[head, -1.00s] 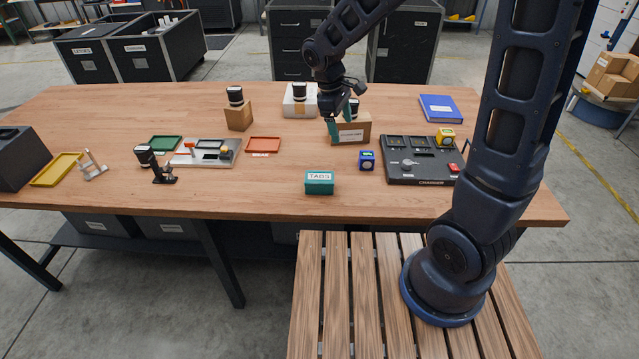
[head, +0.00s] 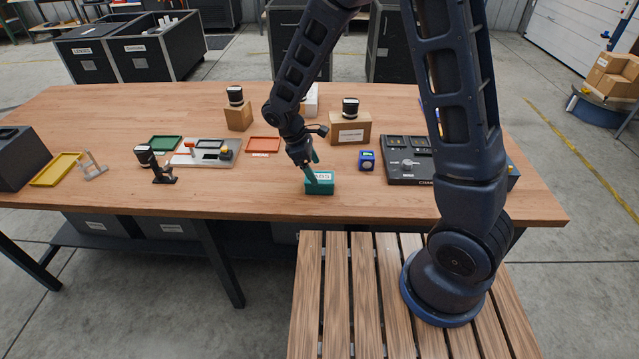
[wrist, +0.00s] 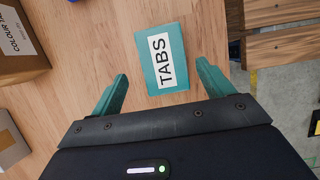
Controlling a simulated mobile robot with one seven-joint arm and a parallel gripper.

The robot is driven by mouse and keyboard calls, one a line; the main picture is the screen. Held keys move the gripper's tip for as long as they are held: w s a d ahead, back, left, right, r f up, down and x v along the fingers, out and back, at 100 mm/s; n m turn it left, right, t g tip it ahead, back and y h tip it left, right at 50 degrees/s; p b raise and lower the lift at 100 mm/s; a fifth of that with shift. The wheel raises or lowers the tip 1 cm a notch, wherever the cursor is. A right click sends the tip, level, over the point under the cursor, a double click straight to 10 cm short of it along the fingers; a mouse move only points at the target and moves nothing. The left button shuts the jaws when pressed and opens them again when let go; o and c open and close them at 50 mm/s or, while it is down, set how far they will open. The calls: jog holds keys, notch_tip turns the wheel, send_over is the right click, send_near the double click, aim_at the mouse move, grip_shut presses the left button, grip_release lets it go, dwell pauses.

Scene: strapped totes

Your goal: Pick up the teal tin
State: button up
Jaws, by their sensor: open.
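The teal tin (head: 320,188) stands near the front edge of the wooden table, with a white label reading TABS. In the wrist view the tin (wrist: 174,72) lies ahead of my gripper, roughly between the lines of its two teal fingers. My gripper (head: 312,168) is open and empty, close above the tin in the head view, with a finger covering part of its label. In the wrist view my gripper (wrist: 160,85) shows its fingers spread wider than the tin. I cannot tell whether a finger touches it.
A cardboard box (head: 349,131) stands behind. An orange tray (head: 263,145) lies to the left. The table's front edge (head: 270,218) is close; table just left of the tin is clear.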

aim_at(318, 177)
jog(key=shift+s+x, duration=0.15)
jog(key=shift+x, duration=1.25)
jog(key=shift+s+x, duration=0.1)
jog(key=shift+x, duration=1.3)
jog(key=c, duration=1.2)
jog(key=shift+r, duration=0.15)
